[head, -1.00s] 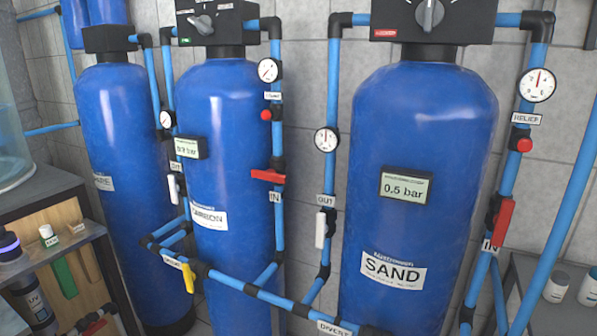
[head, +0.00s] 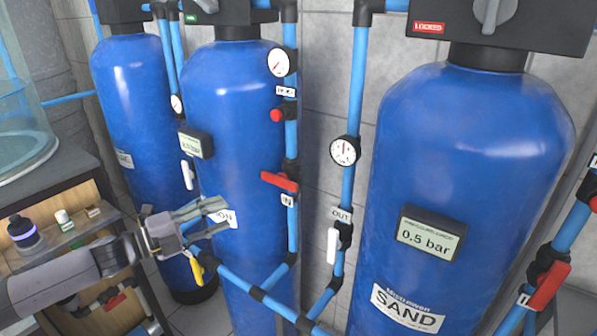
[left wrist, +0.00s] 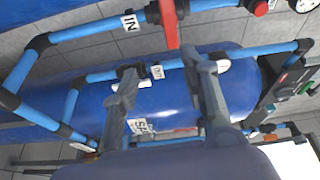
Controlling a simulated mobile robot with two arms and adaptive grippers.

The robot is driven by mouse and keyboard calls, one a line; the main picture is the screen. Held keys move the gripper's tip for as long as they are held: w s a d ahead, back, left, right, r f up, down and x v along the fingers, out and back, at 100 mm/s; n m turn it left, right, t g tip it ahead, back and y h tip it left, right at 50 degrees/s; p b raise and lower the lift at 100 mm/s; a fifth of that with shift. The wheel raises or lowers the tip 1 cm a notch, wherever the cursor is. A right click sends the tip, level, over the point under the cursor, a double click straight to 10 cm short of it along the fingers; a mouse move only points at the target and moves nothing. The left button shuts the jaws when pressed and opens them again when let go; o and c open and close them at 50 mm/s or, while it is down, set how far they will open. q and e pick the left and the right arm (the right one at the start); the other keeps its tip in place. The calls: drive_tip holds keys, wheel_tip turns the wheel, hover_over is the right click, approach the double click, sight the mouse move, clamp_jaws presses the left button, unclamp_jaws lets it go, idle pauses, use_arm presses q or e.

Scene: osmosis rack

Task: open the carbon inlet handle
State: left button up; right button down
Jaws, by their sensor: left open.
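The red carbon inlet handle (head: 280,181) sits crosswise on the vertical blue pipe at the right side of the blue carbon tank (head: 232,105), above an IN label (head: 288,200). In the left wrist view the red handle (left wrist: 170,24) is at the top, beside its IN label (left wrist: 130,22). My left gripper (head: 224,217) is open and empty in front of the carbon tank, left of and below the handle, apart from it. It hides part of the tank's label. Its two fingers (left wrist: 167,70) also show in the left wrist view. My right gripper is not in view.
The sand tank (head: 465,150) stands at the right with another red handle (head: 548,287). A white handle (head: 332,246) is on the OUT pipe. A yellow handle (head: 196,268) is below my gripper. A shelf with bottles (head: 24,235) is at the left.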

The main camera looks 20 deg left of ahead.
use_arm(q)
wheel_tip(320, 180, up, 2)
drive_tip(key=d+m, duration=0.1)
drive_tip(key=d, duration=0.1)
drive_tip(key=p, duration=0.7)
approach(289, 188)
drive_tip(key=shift+h, duration=0.3)
drive_tip(key=x, duration=0.8)
drive_tip(key=shift+w+a, duration=0.15)
drive_tip(key=shift+a, duration=0.05)
drive_tip(key=shift+w+d, duration=0.5)
drive_tip(key=shift+c, duration=0.2)
drive_tip(key=shift+f, duration=0.1)
clamp_jaws()
